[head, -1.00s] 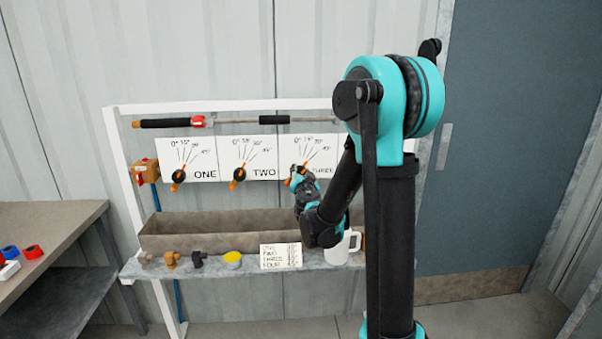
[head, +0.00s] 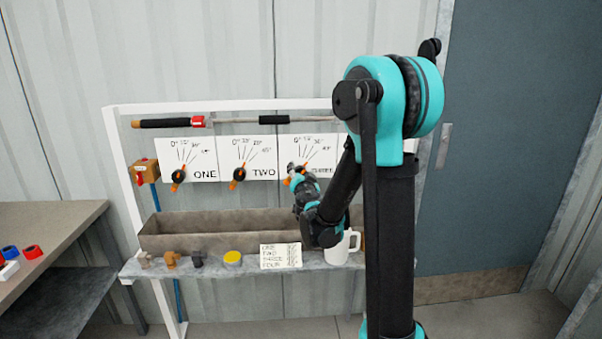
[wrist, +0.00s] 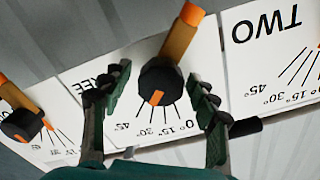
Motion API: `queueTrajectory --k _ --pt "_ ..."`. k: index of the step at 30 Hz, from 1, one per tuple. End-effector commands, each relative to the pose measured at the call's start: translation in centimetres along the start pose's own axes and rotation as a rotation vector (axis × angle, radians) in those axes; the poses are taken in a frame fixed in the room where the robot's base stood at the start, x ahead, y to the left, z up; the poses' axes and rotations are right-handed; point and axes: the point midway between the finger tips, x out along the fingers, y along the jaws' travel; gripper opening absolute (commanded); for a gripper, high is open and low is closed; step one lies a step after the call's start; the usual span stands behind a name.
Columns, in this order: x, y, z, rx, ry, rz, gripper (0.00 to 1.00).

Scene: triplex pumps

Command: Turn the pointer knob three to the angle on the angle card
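Pointer knob three (wrist: 160,78) is a black round knob with an orange bar on a white scale plate (head: 325,154). In the wrist view, upside down, its short orange tip points roughly toward the 30° line, and its long end points away from the scale. My gripper (wrist: 161,98) is open, with one finger on each side of the knob and visible gaps between. In the head view my gripper (head: 296,180) covers most of knob three. The angle card (head: 281,256) stands on the shelf, listing names; its numbers are too small to read.
Knob one (head: 178,176) and knob two (head: 238,174) sit to the left on similar plates. Another knob (wrist: 22,125) shows at the wrist view's left. Below are a trough (head: 200,242), a white mug (head: 340,248) and small fittings on the shelf.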

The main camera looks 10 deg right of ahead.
Motion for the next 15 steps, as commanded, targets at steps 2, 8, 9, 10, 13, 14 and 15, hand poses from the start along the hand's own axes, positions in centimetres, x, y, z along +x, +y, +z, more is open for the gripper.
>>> queueTrajectory --k 2,8,9,10,13,14,15 --pt "0.0 0.0 0.0 0.000 0.000 0.000 0.59" --pt "-0.7 0.0 0.0 0.000 0.000 -0.001 0.59" --pt "-1.2 -0.1 0.0 0.000 -0.001 -0.001 0.59" --pt "-1.6 -0.1 0.0 0.000 -0.001 -0.001 0.59" --pt "-3.4 0.0 0.0 0.000 -0.001 -0.001 0.59" --pt "-4.1 0.0 0.0 0.000 -0.001 -0.001 0.59" --pt "-4.9 -0.1 0.0 0.000 -0.001 -0.001 0.59"
